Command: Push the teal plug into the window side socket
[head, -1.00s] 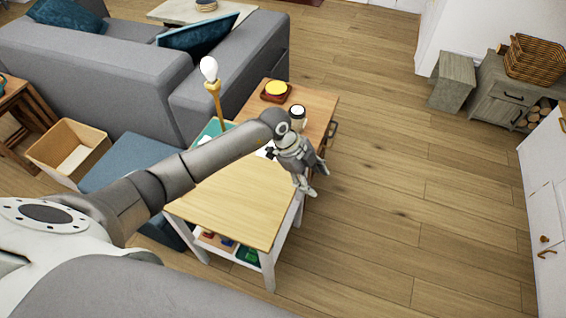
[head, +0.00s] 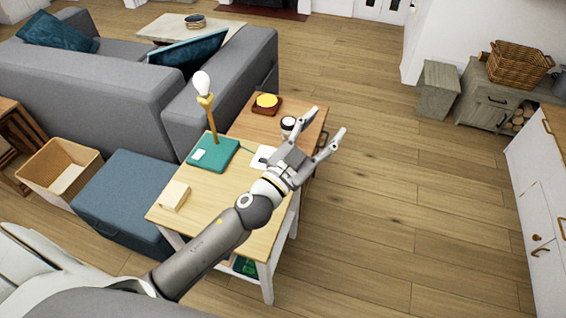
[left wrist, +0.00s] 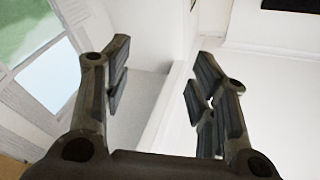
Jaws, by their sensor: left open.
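My left gripper (head: 328,121) is open and empty, held above the right edge of the wooden table, its fingers pointing away toward the back right. In the left wrist view its two fingers (left wrist: 160,65) are spread apart with nothing between them. A lamp with a bare bulb (head: 202,82) stands on a teal base (head: 222,153) on the table. A white flat item (head: 262,158) lies beside the base, partly hidden by my gripper. I cannot make out the teal plug or the window side socket. My right gripper is not in view.
Open wooden floor (head: 410,200) lies to the right.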

